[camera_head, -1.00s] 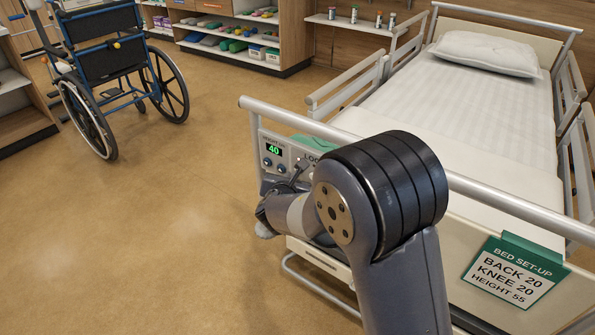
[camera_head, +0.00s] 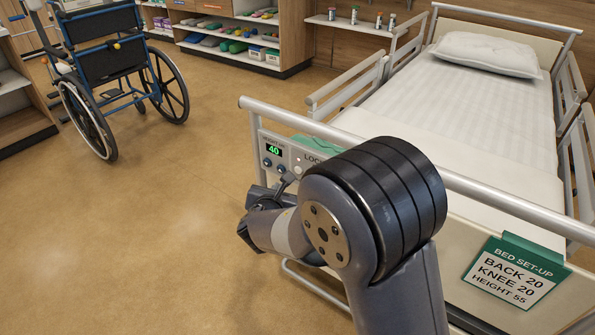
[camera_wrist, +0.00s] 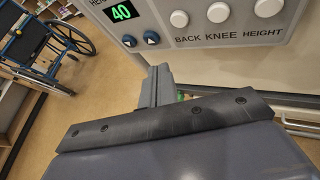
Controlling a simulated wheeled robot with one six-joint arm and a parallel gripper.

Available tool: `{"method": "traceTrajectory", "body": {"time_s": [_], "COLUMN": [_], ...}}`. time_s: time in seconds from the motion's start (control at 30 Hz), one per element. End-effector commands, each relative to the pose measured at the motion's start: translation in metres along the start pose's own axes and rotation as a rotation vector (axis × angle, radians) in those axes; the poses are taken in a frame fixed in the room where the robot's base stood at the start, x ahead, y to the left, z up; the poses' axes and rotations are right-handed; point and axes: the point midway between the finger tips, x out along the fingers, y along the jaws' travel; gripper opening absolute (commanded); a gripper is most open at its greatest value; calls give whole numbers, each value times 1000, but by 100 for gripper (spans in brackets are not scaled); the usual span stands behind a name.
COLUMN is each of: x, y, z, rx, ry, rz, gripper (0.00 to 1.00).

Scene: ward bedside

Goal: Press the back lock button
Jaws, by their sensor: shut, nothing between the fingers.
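The bed's control panel is on the footboard. In the wrist view, the back lock button (camera_wrist: 180,18) is a round white knob above the word BACK. The knee button (camera_wrist: 218,11) and height button (camera_wrist: 266,7) are in the same row to its right. My gripper (camera_wrist: 160,72) is shut and empty, below and left of the back button, with a gap between them. In the head view, my gripper (camera_head: 287,181) is close to the panel (camera_head: 267,140), below its LOCK label; my arm hides the panel's right part.
A green display (camera_wrist: 120,12) reads 40, with two blue arrow buttons (camera_wrist: 140,40) below it. A green card (camera_head: 515,270) on the footboard reads BACK 20, KNEE 20, HEIGHT 55. A wheelchair (camera_head: 115,70) stands at the left. The floor between is clear.

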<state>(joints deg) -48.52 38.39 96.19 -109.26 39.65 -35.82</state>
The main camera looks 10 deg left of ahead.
Motion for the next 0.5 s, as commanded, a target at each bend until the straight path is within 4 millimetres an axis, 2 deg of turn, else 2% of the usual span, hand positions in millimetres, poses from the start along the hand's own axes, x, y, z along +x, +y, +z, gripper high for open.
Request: {"method": "traceTrajectory", "body": {"time_s": [0.2,0.5], "x": [-3,-34], "y": [2,19], "z": [0,-6], "rx": [0,-2], "ry": [0,1], "rz": [1,4], "gripper": [0,0]}}
